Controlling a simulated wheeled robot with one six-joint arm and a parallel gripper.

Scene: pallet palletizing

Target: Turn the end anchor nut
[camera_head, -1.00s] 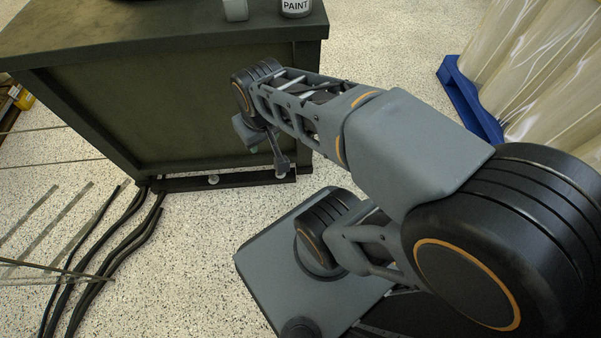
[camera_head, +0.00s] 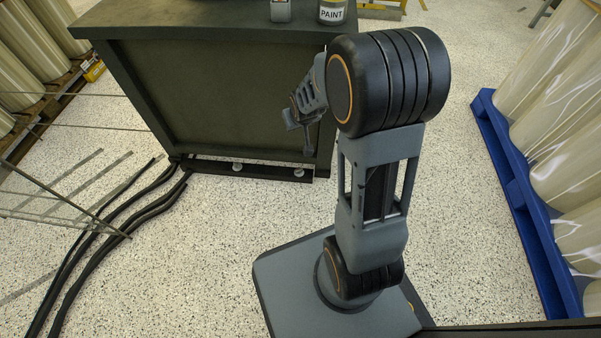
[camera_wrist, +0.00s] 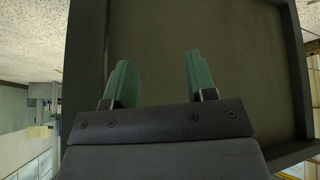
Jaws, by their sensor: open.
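Two small pale round pieces sit on a low black rail (camera_head: 215,166) at the foot of a dark cabinet (camera_head: 230,105); I cannot tell whether they are anchor nuts. One round piece (camera_head: 237,167) is near the rail's middle, the other (camera_head: 298,172) near its right end. My gripper (camera_wrist: 158,62) is open in the wrist view, its two green fingers apart with nothing between them. The wrist view faces the cabinet's plain panel (camera_wrist: 205,60), and no nut shows there. In the head view my arm's end is in front of the cabinet's right side, above the rail's right end.
A paint can (camera_head: 332,11) and a grey container (camera_head: 281,10) stand on the cabinet. Black hoses or cables (camera_head: 110,225) and thin rods lie on the floor at left. A blue pallet (camera_head: 515,190) with wrapped rolls stands at right. Speckled floor between is clear.

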